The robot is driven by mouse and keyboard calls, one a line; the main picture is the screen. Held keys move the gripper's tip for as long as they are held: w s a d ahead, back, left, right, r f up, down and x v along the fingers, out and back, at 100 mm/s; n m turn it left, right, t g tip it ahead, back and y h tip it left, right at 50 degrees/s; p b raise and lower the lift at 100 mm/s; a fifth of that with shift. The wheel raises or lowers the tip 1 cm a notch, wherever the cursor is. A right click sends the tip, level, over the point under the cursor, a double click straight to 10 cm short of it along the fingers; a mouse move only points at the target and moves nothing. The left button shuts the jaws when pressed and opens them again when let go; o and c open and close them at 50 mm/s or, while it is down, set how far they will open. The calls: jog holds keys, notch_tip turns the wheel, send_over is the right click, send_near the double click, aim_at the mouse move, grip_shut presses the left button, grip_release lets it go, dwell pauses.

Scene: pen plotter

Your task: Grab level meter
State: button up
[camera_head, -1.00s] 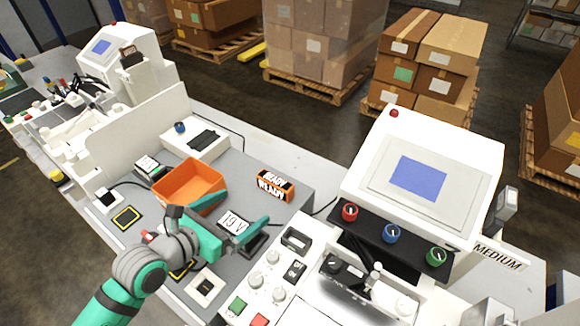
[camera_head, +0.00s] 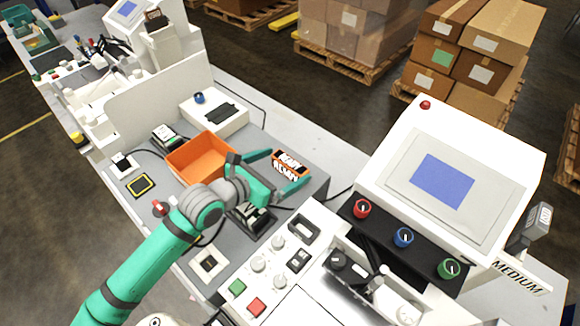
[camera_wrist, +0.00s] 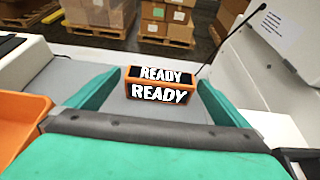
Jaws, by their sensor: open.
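An orange-and-black box with the white word READY on its top and front (camera_head: 291,164) sits on the grey bench top; it also shows in the wrist view (camera_wrist: 160,87). No other thing is clearly marked as a level meter, and I cannot tell for certain that this box is it. My gripper (camera_head: 288,168) is open, with teal fingers on either side of the box. In the wrist view my gripper (camera_wrist: 160,90) has the box centred between its fingertips, with slim gaps at the sides. How deep the box lies between them is hard to tell.
An orange bin (camera_head: 200,158) stands close to the left of my gripper. A dark device (camera_head: 252,220) lies beneath the gripper. A white console with a blue screen (camera_head: 443,180) rises on the right. A white box with a blue knob (camera_head: 215,112) is behind the bin.

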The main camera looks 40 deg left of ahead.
aim_at(286, 165)
jog(key=shift+x, duration=1.75)
jog(key=shift+w, duration=0.1)
jog(key=c, duration=0.9)
jog(key=shift+s+r, duration=0.15)
jog(key=shift+s, duration=0.05)
jog(key=shift+c, duration=0.2)
